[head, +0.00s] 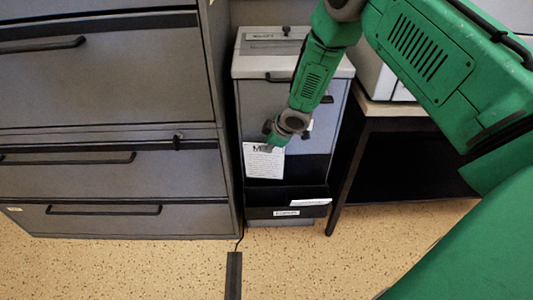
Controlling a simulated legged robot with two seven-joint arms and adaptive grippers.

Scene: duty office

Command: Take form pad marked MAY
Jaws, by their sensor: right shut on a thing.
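A white form pad (263,163) with printed lines hangs upright in front of the narrow grey cabinet (260,105). Its heading starts with "M"; the rest is hidden by the gripper. My right gripper (270,143) reaches down from the upper right and is shut on the pad's top edge. The pad is above a black open pocket (260,196) low on the cabinet front, which bears a small white label. My left gripper is not in view.
A white paper item (310,202) lies at the pocket's right end. Large grey drawers (100,80) stand close on the left. A dark-framed stand (420,160) is on the right. A dark strip (234,275) runs along the speckled floor, otherwise clear in front.

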